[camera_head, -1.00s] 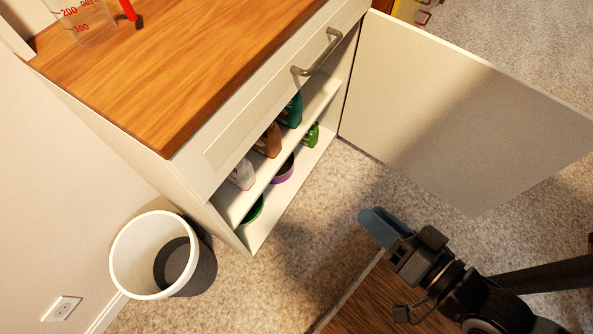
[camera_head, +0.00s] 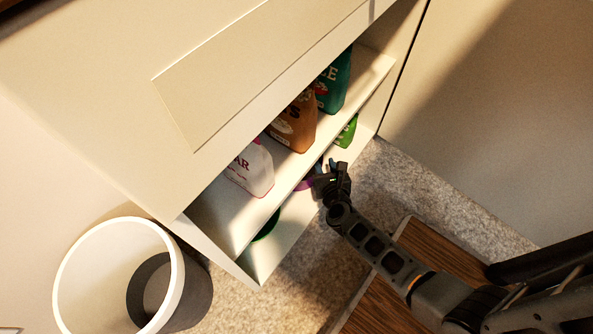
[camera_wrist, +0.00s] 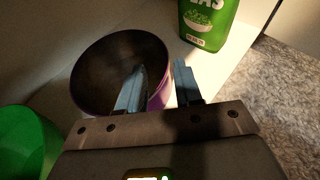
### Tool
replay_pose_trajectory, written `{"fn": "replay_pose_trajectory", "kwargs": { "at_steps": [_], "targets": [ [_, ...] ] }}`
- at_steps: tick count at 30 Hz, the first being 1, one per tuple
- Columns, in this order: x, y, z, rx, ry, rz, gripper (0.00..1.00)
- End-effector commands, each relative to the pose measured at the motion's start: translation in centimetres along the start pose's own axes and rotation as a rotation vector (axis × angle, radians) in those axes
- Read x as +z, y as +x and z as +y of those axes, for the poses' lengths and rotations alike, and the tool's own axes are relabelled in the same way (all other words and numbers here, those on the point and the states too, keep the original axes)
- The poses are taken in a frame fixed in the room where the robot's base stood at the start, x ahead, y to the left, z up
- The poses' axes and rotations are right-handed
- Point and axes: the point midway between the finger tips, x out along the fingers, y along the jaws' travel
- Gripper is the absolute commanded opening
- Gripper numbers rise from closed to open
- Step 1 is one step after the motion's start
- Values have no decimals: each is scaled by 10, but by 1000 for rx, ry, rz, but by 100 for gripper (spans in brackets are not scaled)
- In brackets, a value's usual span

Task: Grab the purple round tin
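The purple round tin (camera_wrist: 92,60) stands on the bottom shelf of the open cupboard, seen from above in the wrist view with a dark inside. In the head view only a sliver of the purple tin (camera_head: 304,184) shows behind my gripper. My gripper (camera_wrist: 158,88) is open, with two blue-grey fingers apart. In the wrist view the left finger overlaps the tin's opening and the right finger is outside its right rim, so the near right wall lies between them. Contact cannot be told. In the head view my gripper (camera_head: 333,168) reaches into the lower shelf.
A green round container (camera_wrist: 26,142) is left of the tin, and a green peas package (camera_wrist: 208,22) is at its upper right. The upper shelf (camera_head: 262,207) holds white, brown and teal packages above. A white bin (camera_head: 70,290) stands left; the open door (camera_head: 480,120) is right.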

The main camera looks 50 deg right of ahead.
Motion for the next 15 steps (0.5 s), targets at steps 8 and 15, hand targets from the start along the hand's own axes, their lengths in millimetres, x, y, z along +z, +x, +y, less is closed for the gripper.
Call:
{"fn": "replay_pose_trajectory", "kwargs": {
  "at_steps": [8,15],
  "targets": [
    [-3,28,-1,-4,17,1,35],
    [-10,52,-4,-5,15,0,35]
  ]
}}
